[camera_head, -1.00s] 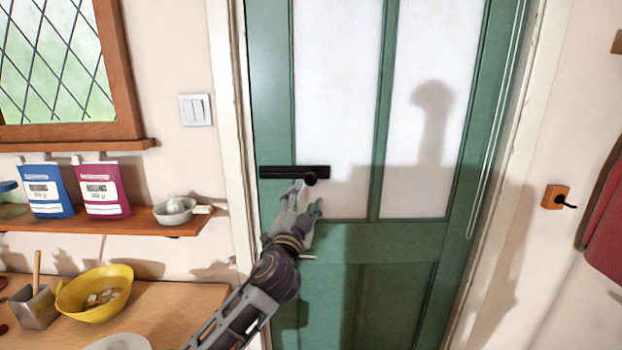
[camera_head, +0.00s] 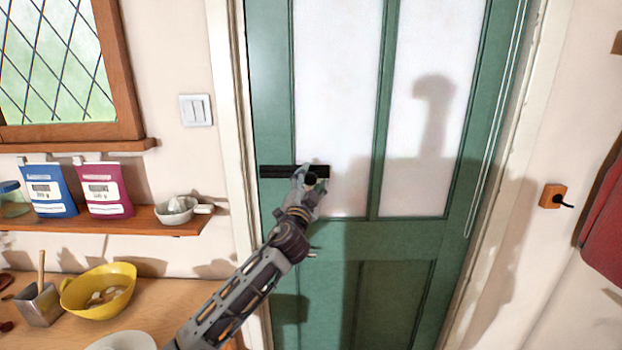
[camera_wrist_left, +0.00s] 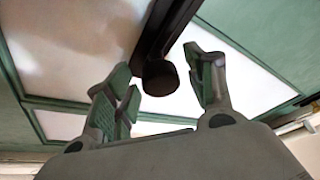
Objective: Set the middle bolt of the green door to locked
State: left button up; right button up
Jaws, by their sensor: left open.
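The green door (camera_head: 395,240) with frosted panes stands shut in front of me. Its black bolt (camera_head: 278,171) lies level across the left side of the door, with a round dark knob (camera_head: 311,178) near its right end. My left gripper (camera_head: 311,175) is at the knob, with its fingers open on either side of it. In the left wrist view the knob (camera_wrist_left: 160,77) sits between the two spread fingertips (camera_wrist_left: 165,80), with gaps showing on both sides. The gripper hides part of the bolt's right end in the head view. My right gripper is not in view.
A wooden shelf (camera_head: 120,222) with a blue packet (camera_head: 49,190), a magenta packet (camera_head: 103,189) and a small white pan (camera_head: 178,210) is at the left. Below it, a counter holds a yellow bowl (camera_head: 98,291). A red cloth (camera_head: 604,235) hangs at the right edge.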

pick_arm(q)
jog(key=shift+w, duration=0.25)
jog(key=shift+c, duration=0.3)
